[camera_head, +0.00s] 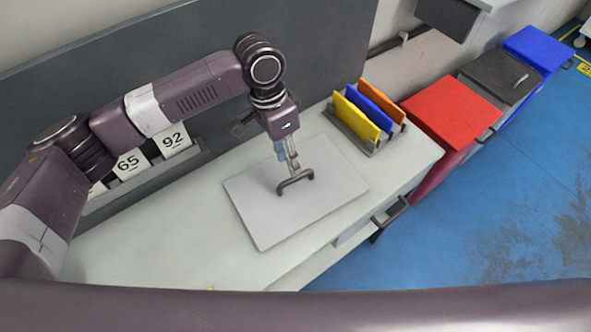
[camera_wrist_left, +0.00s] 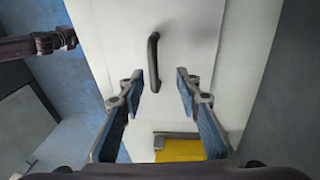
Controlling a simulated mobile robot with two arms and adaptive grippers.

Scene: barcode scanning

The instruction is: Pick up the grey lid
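The grey lid (camera_head: 262,218) is a flat square plate lying on the white table, with a dark bar handle (camera_head: 296,181) standing up from its middle. In the left wrist view the lid (camera_wrist_left: 190,35) and its handle (camera_wrist_left: 154,62) lie just beyond my fingers. My left gripper (camera_head: 290,160) reaches down from above, close to the handle in the head view. In the left wrist view its two blue-padded fingers (camera_wrist_left: 159,84) are spread apart, with nothing between the pads; the handle appears ahead of the gap, nearer the left finger. My right gripper does not show.
A rack with yellow (camera_head: 356,117), blue and orange boards stands to the right of the lid on the table (camera_head: 405,150). Number cards (camera_head: 131,164) stand at the back left. A red-topped bin (camera_head: 453,110) is beyond the table's right end. Bare tabletop lies left of the lid.

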